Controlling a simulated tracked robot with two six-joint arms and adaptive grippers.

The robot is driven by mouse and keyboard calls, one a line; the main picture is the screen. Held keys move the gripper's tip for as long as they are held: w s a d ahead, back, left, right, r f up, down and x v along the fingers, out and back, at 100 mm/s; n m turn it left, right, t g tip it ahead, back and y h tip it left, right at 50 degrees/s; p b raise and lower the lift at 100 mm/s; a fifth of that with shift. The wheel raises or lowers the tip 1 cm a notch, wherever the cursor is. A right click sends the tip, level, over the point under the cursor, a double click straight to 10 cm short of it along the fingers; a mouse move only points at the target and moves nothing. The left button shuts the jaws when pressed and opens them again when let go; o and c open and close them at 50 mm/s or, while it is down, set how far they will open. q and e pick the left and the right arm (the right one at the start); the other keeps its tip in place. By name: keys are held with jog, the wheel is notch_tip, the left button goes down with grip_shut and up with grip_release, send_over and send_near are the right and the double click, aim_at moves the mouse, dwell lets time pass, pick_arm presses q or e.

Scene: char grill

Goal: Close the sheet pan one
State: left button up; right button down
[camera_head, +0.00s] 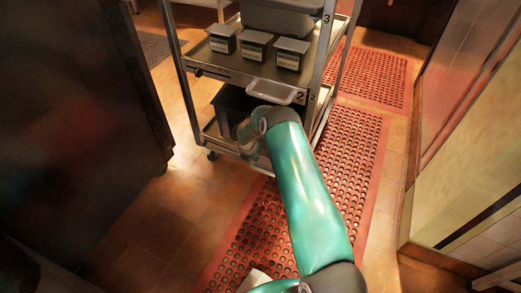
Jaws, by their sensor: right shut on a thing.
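A metal cart (313,62) with stacked levels stands at the top centre. I take its lowest metal tray (210,133) to be sheet pan one; a dark bin (228,101) is on it. My right arm reaches up from the bottom to the front of this level. My right gripper (244,134) is shut at the tray's front edge, but the arm and wrist hide most of the contact. My left gripper is not in view.
A large grey bin is above. A dark cabinet (75,100) is left and a counter right. Tiled floor and red perforated mats (350,130) lie between.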

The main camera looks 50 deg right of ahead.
jog(key=shift+w+d+r, duration=0.25)
jog(key=shift+d+r, duration=0.05)
jog(key=shift+d, duration=0.25)
jog(key=shift+a, duration=0.35)
jog(key=s+a+r+p, duration=0.1)
jog(key=a+r+p, duration=0.3)
jog(key=a+r, duration=0.4)
jog(key=shift+s+r, duration=0.35)
jog(key=shift+s, duration=0.05)
